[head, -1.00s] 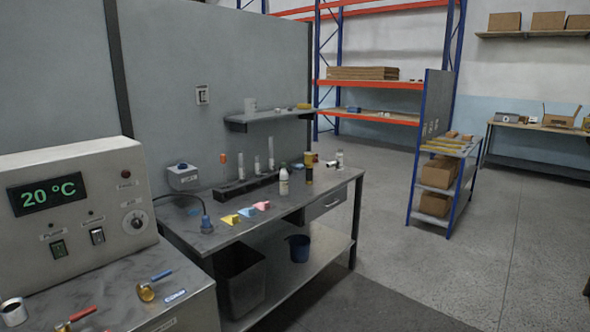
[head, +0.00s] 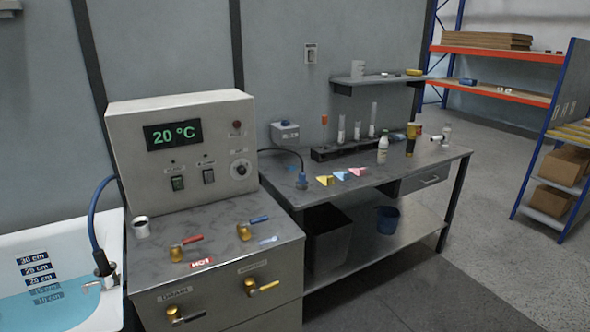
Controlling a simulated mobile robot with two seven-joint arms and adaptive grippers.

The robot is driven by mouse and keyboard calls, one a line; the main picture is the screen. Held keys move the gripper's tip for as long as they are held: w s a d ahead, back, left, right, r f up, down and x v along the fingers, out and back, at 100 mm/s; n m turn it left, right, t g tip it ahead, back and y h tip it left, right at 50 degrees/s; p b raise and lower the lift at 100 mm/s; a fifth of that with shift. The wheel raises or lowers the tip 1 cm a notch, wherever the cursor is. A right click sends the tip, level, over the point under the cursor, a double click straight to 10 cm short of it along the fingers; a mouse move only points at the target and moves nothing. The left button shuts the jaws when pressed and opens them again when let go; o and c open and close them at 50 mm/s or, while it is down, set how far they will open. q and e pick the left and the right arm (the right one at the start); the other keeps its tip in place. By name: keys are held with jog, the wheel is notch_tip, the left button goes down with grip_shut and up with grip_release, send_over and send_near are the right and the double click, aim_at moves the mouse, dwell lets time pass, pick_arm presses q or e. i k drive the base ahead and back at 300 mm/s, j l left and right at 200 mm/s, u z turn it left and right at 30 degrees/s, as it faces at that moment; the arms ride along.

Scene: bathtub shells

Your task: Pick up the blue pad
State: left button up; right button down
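The blue pad (head: 341,175) is a small light-blue piece lying on the grey workbench (head: 400,170), near its front edge. It lies between a yellow pad (head: 325,180) and a pink pad (head: 357,171). All three are small at this distance, and their exact shape is hard to tell. Neither of my grippers is in the head view.
A control box (head: 180,150) reading 20 °C stands on a cabinet with valves, left of the bench. A tub with blue water (head: 50,305) is at far left. A rack of tubes (head: 350,150) and a white bottle (head: 382,149) stand behind the pads. Floor at lower right is clear.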

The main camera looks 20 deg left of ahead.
aim_at(396, 135)
jog(key=i+l+z, duration=0.35)
jog(key=i, duration=0.25)
jog(key=i+l+z, duration=0.3)
jog(key=i, duration=0.3)
jog(key=i+z, duration=0.35)
jog(key=i, duration=1.9)
jog(key=i+u, duration=0.25)
jog(key=i, duration=0.2)
jog(key=i+l+u, duration=0.25)
jog(key=i, duration=0.2)
jog(key=i+l+u, duration=0.25)
jog(key=i, duration=0.2)
